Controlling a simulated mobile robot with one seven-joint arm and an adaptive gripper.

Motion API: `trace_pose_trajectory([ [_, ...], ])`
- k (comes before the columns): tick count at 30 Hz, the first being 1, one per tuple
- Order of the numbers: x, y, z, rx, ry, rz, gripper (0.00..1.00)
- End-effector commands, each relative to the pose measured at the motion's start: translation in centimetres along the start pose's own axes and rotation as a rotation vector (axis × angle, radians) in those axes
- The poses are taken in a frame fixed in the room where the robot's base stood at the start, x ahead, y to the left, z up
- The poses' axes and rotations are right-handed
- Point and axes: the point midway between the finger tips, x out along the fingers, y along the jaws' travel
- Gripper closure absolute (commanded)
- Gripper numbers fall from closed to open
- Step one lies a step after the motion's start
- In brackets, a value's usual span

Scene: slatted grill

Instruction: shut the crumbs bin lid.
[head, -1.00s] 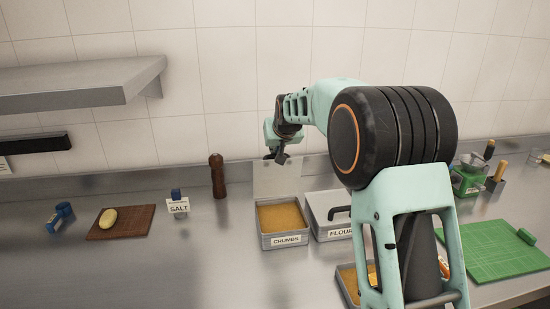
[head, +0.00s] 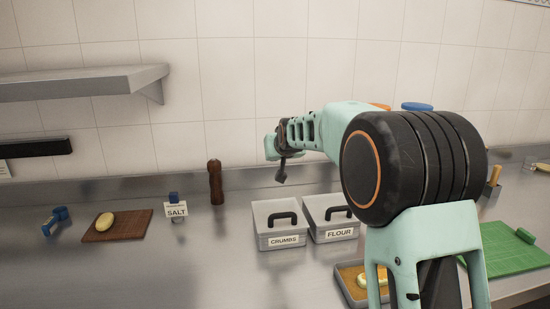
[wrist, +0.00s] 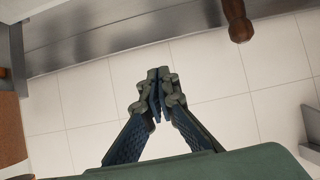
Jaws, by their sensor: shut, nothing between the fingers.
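The crumbs bin (head: 283,240) is a grey metal box with a "CRUMBS" label, standing on the steel counter. Its lid (head: 264,212) lies flat over the bin, with a dark handle on top, and no crumbs show. My gripper (head: 281,180) is above the back part of the lid, apart from it. In the wrist view my gripper (wrist: 158,112) has its fingertips together with nothing between them, against the tiled wall.
The flour bin (head: 335,232), also lidded, stands close on the right. A pepper mill (head: 216,183), a salt holder (head: 175,210) and a wooden board (head: 130,232) are to the left. A shelf (head: 80,84) juts from the wall at upper left.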

Motion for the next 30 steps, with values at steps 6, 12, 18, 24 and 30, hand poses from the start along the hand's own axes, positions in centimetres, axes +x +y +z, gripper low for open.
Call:
trace_pose_trajectory([
  [6,-0.2,0.0,-0.3,0.0,0.0,0.0,1.0],
  [12,-2.3,0.1,-2.8,0.0,0.002,0.001,1.0],
  [18,-3.8,0.1,-0.4,0.0,-0.002,0.001,1.0],
  [24,-5.4,0.1,2.6,0.0,0.0,0.001,1.0],
  [30,-6.7,0.0,4.9,0.001,-0.001,0.001,1.0],
])
